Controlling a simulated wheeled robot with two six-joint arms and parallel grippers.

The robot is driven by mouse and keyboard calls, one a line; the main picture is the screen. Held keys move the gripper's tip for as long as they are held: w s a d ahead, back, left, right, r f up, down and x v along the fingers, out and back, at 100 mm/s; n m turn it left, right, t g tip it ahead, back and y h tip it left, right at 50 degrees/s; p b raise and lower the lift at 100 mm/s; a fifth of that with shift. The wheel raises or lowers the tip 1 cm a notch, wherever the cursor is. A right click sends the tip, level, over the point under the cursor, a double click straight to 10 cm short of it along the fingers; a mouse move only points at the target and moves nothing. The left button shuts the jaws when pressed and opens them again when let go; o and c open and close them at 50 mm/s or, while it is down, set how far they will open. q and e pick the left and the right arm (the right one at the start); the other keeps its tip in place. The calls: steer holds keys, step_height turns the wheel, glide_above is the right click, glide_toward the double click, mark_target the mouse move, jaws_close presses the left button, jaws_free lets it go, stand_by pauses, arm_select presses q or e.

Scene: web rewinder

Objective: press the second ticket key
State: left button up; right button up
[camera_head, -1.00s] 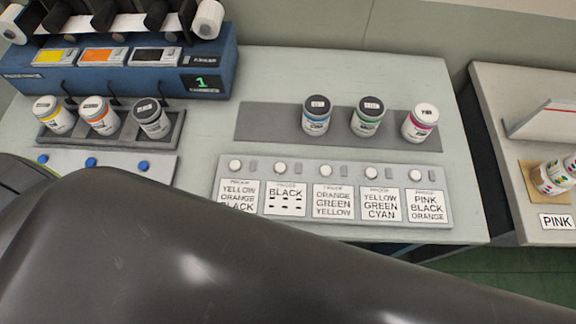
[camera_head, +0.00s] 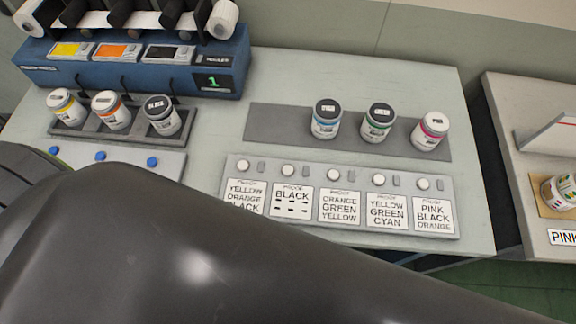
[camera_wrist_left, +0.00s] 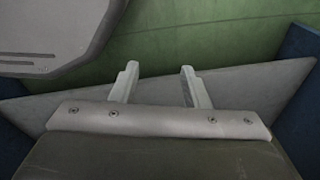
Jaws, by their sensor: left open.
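The ticket panel (camera_head: 232,165) lies on the pale table, with a row of round white keys above printed tickets. The second key from the left (camera_head: 288,170) sits above the ticket reading BLACK (camera_head: 291,197); nothing touches the key. A dark link of my own arm fills the lower part of the head view and partly covers the first ticket (camera_head: 243,193). My left gripper (camera_wrist_left: 160,72) shows only in the left wrist view. Its two pale fingers are apart and empty, with a green floor beyond. My right gripper is not in view.
A blue machine (camera_head: 120,75) and a rack of jars (camera_head: 75,128) are at the left, with blue buttons (camera_head: 101,156) in front. A side table (camera_head: 505,110) stands right.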

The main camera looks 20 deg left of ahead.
arm_select(q)
jaws_close()
steer(key=shift+s, duration=0.1)
stand_by(1.1)
